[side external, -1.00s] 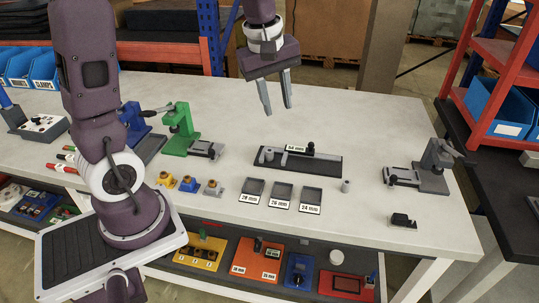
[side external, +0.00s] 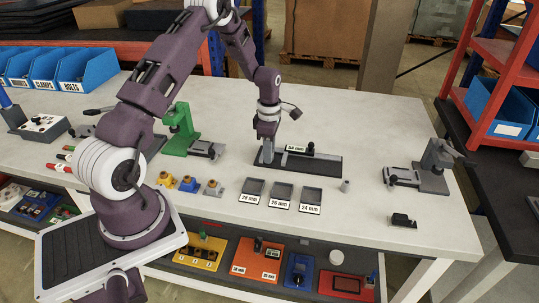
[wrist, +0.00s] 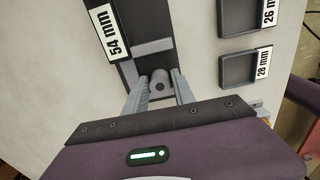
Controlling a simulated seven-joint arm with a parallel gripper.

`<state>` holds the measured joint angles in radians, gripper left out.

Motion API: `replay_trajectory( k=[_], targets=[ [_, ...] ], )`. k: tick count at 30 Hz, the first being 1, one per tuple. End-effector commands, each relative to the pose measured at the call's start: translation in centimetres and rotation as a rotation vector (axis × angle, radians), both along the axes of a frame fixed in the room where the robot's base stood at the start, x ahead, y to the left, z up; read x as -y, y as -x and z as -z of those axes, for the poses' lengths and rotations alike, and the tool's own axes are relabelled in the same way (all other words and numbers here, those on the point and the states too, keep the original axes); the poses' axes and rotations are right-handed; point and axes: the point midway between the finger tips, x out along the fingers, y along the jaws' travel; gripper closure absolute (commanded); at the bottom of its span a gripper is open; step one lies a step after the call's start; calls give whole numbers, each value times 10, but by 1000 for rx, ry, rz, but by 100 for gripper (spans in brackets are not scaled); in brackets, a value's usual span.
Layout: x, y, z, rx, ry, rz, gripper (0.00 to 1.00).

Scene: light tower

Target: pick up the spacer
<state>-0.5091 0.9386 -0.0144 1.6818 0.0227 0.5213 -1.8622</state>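A small grey cylinder with a hole in its top (wrist: 160,83), seemingly the spacer, stands at one end of the black fixture marked 54 mm (side external: 325,165). My gripper (wrist: 161,88) is open, with one finger on each side of this cylinder. Small gaps seem to show between it and the fingers in the wrist view. In the side view my gripper (side external: 265,160) is low over the fixture's left end and hides that cylinder. Another small grey cylinder (side external: 346,186) stands alone on the table, right of the trays.
Black trays marked 28 mm (side external: 252,189), 26 mm (side external: 281,195) and 24 mm (side external: 311,199) lie in front of the fixture. A green press (side external: 181,132) stands left, a grey clamp device (side external: 430,172) right. The table behind the fixture is clear.

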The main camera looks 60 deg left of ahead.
Motion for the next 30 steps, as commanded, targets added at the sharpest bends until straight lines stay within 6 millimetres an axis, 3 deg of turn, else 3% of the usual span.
replay_trajectory(
  k=[2,7,17,24,30],
  targets=[
    [0,0,0,0,0,0,69],
    [0,0,-1,0,0,1,100],
    [0,-1,-5,2,-2,2,100],
    [0,-1,-62,5,-3,2,100],
    [3,0,-97,2,-1,32,100]
  ],
)
